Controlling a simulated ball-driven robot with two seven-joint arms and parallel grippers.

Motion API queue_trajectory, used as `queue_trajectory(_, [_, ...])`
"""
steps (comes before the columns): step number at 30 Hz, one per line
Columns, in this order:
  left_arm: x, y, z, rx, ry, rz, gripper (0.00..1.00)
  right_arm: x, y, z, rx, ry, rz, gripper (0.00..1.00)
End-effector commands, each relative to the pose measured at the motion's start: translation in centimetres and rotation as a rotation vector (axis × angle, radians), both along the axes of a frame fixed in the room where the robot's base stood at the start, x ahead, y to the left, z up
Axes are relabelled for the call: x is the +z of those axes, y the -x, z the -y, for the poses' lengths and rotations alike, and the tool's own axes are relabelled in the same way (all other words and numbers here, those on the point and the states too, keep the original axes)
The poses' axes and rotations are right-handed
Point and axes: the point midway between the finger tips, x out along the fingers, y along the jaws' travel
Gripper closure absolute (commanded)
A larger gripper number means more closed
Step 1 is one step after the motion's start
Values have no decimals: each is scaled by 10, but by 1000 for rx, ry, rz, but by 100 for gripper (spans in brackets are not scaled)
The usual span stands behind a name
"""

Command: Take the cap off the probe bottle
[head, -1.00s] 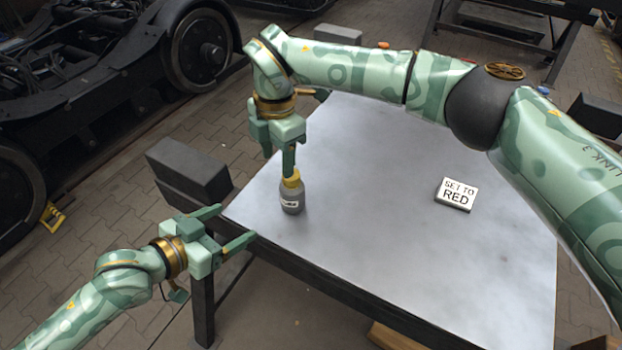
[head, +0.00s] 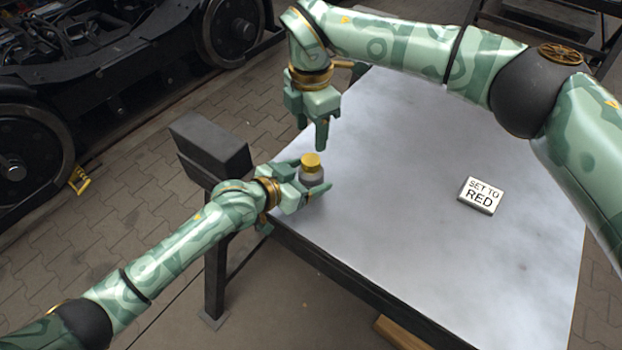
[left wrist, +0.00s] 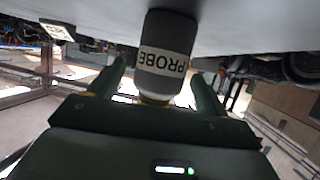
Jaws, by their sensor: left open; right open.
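The probe bottle (head: 314,178) stands upright on the metal table, grey with a yellow cap (head: 311,161) on it. My left gripper (head: 315,174) is open, with one finger on either side of the bottle's body. In the left wrist view the bottle (left wrist: 165,58) appears upside down between the two spread fingers, its PROBE label showing and a sliver of the yellow cap (left wrist: 153,100) visible below it. My right gripper (head: 321,142) is open and empty, pointing down just above and behind the cap, apart from it. Its fingers overlap in this view.
The pale metal table (head: 400,240) is mostly clear. A small block reading SET TO RED (head: 480,195) lies at its right. A dark grey block (head: 210,147) stands beyond the table's left edge. Dark bogies with wheels (head: 232,28) stand at the back left.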

Motion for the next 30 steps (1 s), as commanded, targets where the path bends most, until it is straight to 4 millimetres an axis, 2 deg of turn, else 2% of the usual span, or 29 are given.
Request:
queue_trajectory(5, [-4, -7, 8, 0, -1, 1, 23, 0, 0, 0, 0, 0, 0, 48])
queue_trajectory(12, [-4, -8, 8, 0, -1, 1, 23, 0, 0, 0, 0, 0, 0, 48])
queue_trajectory(13, [-4, -8, 8, 0, -1, 1, 26, 0, 0, 0, 0, 0, 0, 48])
queue_trajectory(14, [-4, -8, 8, 0, -1, 1, 34, 0, 0, 0, 0, 0, 0, 48])
queue_trajectory(21, [-4, -8, 8, 1, -1, 1, 100, 0, 0, 0, 2, 0, 0, 48])
queue_trajectory(23, [-4, -8, 8, 1, -1, 1, 100, 0, 0, 0, 29, 2, 1, 48])
queue_trajectory(30, [-4, -8, 8, 1, -1, 1, 100, 0, -1, -1, 351, 3, 2, 48])
